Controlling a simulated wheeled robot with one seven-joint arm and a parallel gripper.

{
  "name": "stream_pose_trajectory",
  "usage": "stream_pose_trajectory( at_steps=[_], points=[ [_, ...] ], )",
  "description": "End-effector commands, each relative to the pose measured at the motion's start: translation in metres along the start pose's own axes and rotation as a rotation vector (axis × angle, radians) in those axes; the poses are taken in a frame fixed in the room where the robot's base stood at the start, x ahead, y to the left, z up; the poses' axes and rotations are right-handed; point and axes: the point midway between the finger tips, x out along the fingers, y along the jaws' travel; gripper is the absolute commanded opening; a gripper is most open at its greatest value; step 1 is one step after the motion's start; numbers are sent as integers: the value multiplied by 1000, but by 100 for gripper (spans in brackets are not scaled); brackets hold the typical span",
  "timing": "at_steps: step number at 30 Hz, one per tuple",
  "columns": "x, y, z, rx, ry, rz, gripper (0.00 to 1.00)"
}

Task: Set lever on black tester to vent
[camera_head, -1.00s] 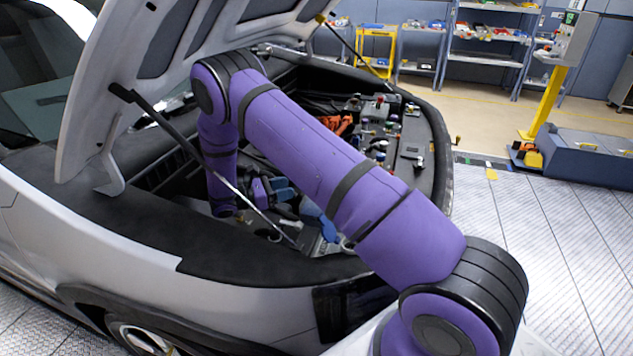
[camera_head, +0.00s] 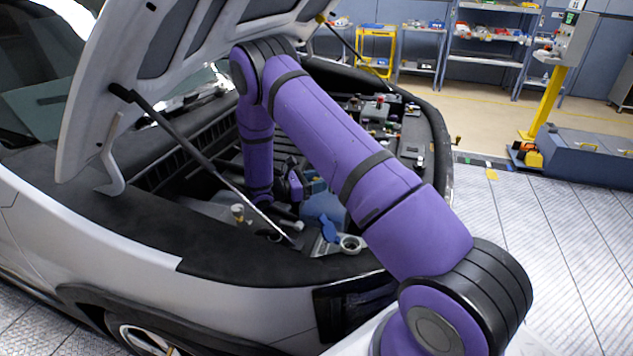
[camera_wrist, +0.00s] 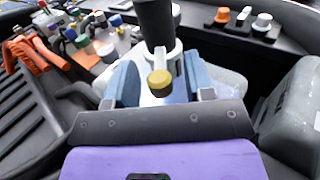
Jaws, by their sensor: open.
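In the wrist view, a black upright cylinder (camera_wrist: 156,22), likely the black tester, stands on a white round base beyond my gripper. A light-coloured lever with a yellow round end (camera_wrist: 160,80) reaches from it toward the camera. My gripper (camera_wrist: 160,68) is open, with one blue finger on each side of the lever. I cannot tell whether either finger touches it. In the head view, my purple arm reaches into the engine bay and hides much of it; I cannot make out the tester or lever there.
The raised hood (camera_head: 150,80) and its thin strut (camera_head: 195,155) are close to my arm. In the wrist view, orange hoses (camera_wrist: 28,55) and several coloured caps lie at left. A dark ledge with orange and white knobs (camera_wrist: 262,22) is at upper right. A grey block (camera_wrist: 292,115) stands at right.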

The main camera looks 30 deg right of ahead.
Motion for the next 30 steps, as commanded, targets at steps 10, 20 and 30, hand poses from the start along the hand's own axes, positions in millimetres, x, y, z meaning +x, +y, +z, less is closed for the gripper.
stream_pose_trajectory(
  at_steps=[10, 20, 30],
  points=[
    [0, 0, 0, 0, 0, 0, 0],
    [0, 0, 2, 0, 45, 0, 0],
    [1, 0, 13, 3, 275, 0, 0]
  ],
)
